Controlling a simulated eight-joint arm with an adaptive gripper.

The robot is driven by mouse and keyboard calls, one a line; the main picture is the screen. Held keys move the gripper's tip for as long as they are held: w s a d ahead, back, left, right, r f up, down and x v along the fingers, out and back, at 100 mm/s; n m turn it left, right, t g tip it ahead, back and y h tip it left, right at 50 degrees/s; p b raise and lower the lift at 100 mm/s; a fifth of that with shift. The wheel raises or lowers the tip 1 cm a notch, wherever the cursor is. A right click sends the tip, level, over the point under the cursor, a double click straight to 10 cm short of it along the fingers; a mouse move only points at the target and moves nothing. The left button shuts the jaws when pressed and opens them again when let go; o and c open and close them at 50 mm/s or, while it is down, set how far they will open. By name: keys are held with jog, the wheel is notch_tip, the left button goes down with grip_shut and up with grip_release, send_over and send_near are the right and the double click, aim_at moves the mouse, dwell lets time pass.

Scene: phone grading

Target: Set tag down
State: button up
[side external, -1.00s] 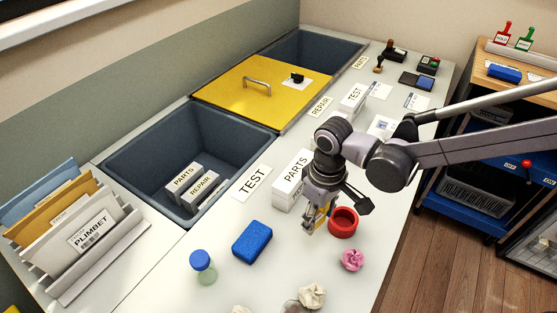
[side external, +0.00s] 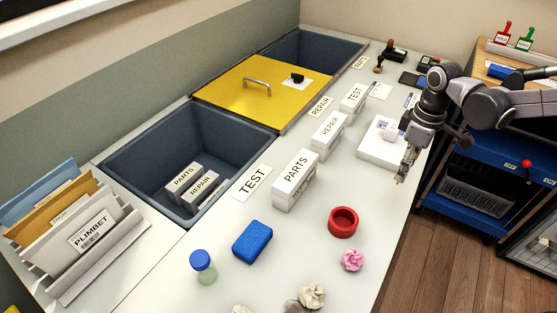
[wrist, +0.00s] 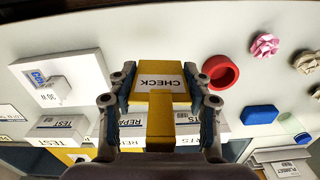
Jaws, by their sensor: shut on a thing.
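A yellow tag (wrist: 160,107) with a white face reading CHECK is between the fingers of my gripper (wrist: 160,80) in the wrist view, and the fingers are shut on it. In the side view my gripper (side external: 402,176) is over the right-hand edge of the counter, to the right of a white block-like pad (side external: 375,152). Only a small yellowish bit of the tag shows there. I cannot tell whether the tag touches the counter. The pad also shows left of my gripper in the wrist view (wrist: 88,72), with a small white piece on it.
A red ring (side external: 343,222), a blue sponge (side external: 252,242) and a pink crumpled piece (side external: 352,260) lie at the front. White boxes marked PARTS (side external: 295,180), REPAIR (side external: 327,134) and TEST (side external: 354,97) line the counter. An open grey bin (side external: 150,140) is at left. Bare counter lies between.

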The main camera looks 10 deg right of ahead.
jog(key=d+n, duration=0.1)
jog(key=d, duration=0.7)
jog(key=w+a+f, duration=0.1)
jog(key=a+f, duration=0.1)
jog(key=a, duration=0.1)
jog(key=w+a+f, duration=0.1)
jog(key=a+f, duration=0.1)
jog(key=a, duration=0.1)
jog(key=w+a+f, duration=0.1)
jog(key=a+f, duration=0.2)
jog(key=a, duration=0.1)
jog(key=shift+w, duration=0.4)
jog(key=shift+f, duration=2)
jog(key=shift+f, duration=0.1)
jog(key=o, duration=0.9)
jog(key=shift+c, duration=0.2)
